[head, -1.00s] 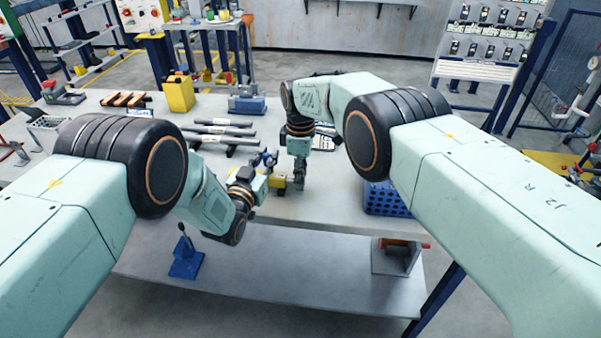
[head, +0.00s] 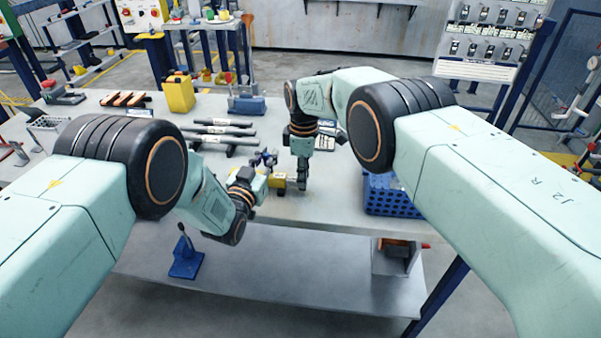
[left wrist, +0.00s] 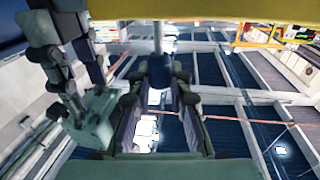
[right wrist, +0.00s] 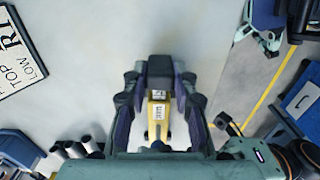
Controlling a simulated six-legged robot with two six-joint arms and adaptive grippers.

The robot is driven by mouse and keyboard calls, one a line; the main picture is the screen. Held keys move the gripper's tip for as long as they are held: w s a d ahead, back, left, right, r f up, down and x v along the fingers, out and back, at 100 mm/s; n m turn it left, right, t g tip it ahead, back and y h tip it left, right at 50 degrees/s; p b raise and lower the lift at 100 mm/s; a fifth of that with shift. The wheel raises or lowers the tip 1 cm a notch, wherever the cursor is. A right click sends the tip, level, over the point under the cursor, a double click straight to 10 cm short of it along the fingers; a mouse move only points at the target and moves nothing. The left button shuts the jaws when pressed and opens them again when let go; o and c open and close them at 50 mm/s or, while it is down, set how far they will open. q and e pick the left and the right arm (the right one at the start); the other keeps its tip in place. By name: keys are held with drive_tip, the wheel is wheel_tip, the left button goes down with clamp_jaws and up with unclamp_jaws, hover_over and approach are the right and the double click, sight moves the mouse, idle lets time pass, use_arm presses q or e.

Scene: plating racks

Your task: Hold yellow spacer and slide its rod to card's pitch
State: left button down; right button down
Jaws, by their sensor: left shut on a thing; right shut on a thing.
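The yellow spacer (head: 278,183) is low over the table's front part, between my two grippers, and partly hidden by them. My right gripper (head: 302,184) points down beside it. In the right wrist view, its fingers (right wrist: 159,82) are closed in on the yellow spacer (right wrist: 157,108), which shows white labels. My left gripper (head: 267,172) reaches in from the left, tilted upward. In the left wrist view, its fingers (left wrist: 160,85) are shut on the dark end of the rod (left wrist: 157,38), under a yellow band across the top.
A blue crate (head: 388,196) stands at the table's right edge. Dark rods on a rack (head: 222,132), a yellow container (head: 178,94) and a blue box (head: 247,105) are behind and left. A blue stand (head: 186,260) is on the lower shelf.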

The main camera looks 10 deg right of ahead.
use_arm(q)
drive_tip(key=shift+s+f, duration=0.1)
drive_tip(key=shift+f, duration=0.2)
use_arm(e)
drive_tip(key=shift+s+d, duration=0.4)
drive_tip(key=shift+d, duration=0.7)
drive_tip(key=shift+s+d, duration=0.35)
drive_tip(key=shift+d, duration=0.7)
drive_tip(key=shift+s+d, duration=0.4)
drive_tip(key=shift+d, duration=0.7)
drive_tip(key=c, duration=1)
unclamp_jaws()
drive_tip(key=shift+c, duration=0.2)
wheel_tip(320, 180, up, 12)
